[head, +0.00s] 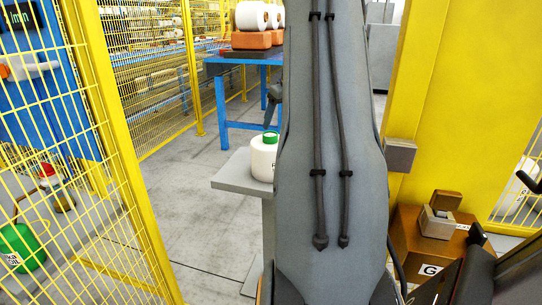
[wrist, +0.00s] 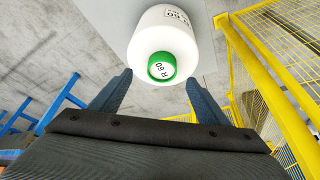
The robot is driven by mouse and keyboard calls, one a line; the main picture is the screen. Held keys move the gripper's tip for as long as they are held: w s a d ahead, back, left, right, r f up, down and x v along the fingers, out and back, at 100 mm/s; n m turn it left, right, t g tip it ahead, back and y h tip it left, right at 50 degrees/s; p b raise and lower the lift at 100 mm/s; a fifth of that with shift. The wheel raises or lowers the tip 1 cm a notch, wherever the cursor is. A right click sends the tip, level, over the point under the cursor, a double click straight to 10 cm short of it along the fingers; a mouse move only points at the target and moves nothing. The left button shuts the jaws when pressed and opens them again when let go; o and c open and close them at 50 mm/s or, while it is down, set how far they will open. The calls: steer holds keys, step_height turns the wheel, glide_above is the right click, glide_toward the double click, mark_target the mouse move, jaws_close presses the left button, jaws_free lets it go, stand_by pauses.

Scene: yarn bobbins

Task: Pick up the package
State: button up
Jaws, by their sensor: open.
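The package is a white yarn bobbin (head: 263,160) with a green core end, standing upright on a grey shelf (head: 232,178) in the head view. My arm hides its right part there. In the wrist view the package (wrist: 165,30) shows its green end, marked R 60, facing the camera. My gripper (wrist: 158,84) is open, with its two blue fingers spread on either side of the green end in the picture. Nothing is held. I cannot tell how far the fingertips are from the package.
Yellow mesh fencing (head: 120,200) runs along the left. A blue table (head: 240,125) with white bobbins on orange blocks stands behind. A brown box (head: 412,245) lies at the lower right by a yellow panel (head: 455,100). Grey floor is clear left of the shelf.

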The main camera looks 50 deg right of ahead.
mark_target(271, 134)
steer(key=shift+p+x, duration=1.5)
steer(key=shift+x, duration=2.25)
steer(key=shift+w+a, duration=0.2)
jaws_close()
steer(key=shift+r, duration=0.2)
